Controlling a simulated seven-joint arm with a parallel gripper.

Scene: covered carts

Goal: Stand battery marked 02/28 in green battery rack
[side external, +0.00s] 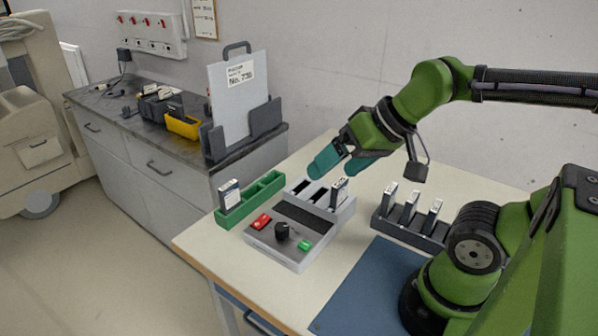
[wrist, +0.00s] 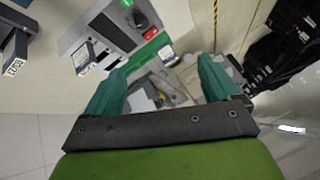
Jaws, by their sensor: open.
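The green battery rack (side external: 262,196) stands at the table's left edge. One battery (side external: 229,195) is upright in its left end; the other compartments look empty. A grey charger (side external: 277,247) sits beside it, with a battery (side external: 339,191) standing in its right slot. A dark rack (side external: 412,229) to the right holds three upright batteries (side external: 410,206). My gripper (side external: 331,173) is open and empty above the charger's back. In the wrist view, the green rack (wrist: 148,53) and charger battery (wrist: 84,60) show beyond the open fingers (wrist: 163,70).
A blue mat (side external: 372,290) covers the table's front. A beige cart (side external: 35,120) stands at far left.

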